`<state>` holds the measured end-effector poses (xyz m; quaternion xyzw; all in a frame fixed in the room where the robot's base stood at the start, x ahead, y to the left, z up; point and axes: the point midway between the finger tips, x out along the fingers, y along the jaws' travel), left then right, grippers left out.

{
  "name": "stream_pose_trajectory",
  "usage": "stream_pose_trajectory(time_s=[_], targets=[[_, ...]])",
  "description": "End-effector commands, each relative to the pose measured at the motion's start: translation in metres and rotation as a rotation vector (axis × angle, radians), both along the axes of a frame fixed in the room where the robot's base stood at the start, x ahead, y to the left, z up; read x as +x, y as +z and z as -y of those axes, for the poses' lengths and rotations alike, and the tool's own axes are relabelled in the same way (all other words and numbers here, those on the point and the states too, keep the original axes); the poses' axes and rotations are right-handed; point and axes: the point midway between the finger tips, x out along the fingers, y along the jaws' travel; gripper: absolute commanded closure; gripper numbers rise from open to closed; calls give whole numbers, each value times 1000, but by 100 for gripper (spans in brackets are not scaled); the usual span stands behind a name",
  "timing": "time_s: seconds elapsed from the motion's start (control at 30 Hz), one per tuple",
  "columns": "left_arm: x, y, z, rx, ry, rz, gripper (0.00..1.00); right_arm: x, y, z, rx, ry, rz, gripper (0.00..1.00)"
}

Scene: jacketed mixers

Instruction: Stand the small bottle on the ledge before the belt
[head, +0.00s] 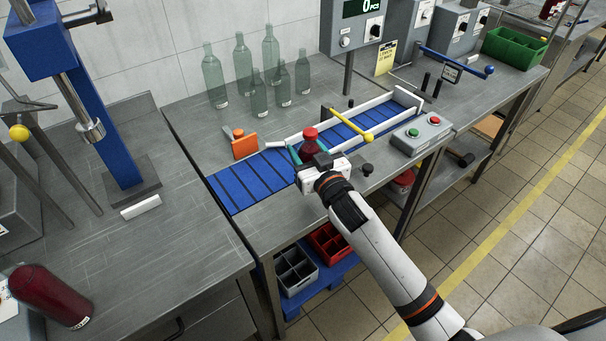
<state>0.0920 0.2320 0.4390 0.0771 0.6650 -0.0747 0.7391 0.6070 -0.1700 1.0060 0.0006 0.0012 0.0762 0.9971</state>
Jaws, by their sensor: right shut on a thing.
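Small clear green bottles (281,88) stand upright in a group with taller ones (243,65) on the steel bench behind the belt. The blue slatted belt (240,185) runs diagonally across the bench, with a bare steel strip (262,215) along its near side. My right gripper (311,150) is over the belt's near side, shut on a small red thing (310,137) with a narrow top and wider lower part. The gripper hides its base, so I cannot tell whether it touches anything. My left gripper is out of view.
A yellow-knobbed lever (352,119) crosses the belt beyond my gripper. A button box (420,134) stands to its right. An orange block (245,146) sits behind the belt. A dark red bottle (48,296) is at the lower left. Crates (296,270) sit below the bench.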

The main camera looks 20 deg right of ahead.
Motion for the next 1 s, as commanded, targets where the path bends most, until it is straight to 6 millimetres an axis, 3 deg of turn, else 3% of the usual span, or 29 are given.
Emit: stream_pose_trajectory(time_s=[0.4,0.83,0.87,1.0], targets=[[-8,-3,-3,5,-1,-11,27,0,-46,-1,2,0,5,88],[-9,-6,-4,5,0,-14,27,0,-53,-1,0,1,7,88],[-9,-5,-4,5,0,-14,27,0,-54,0,-1,1,3,45],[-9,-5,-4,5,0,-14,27,0,-54,0,-1,1,2,27]])
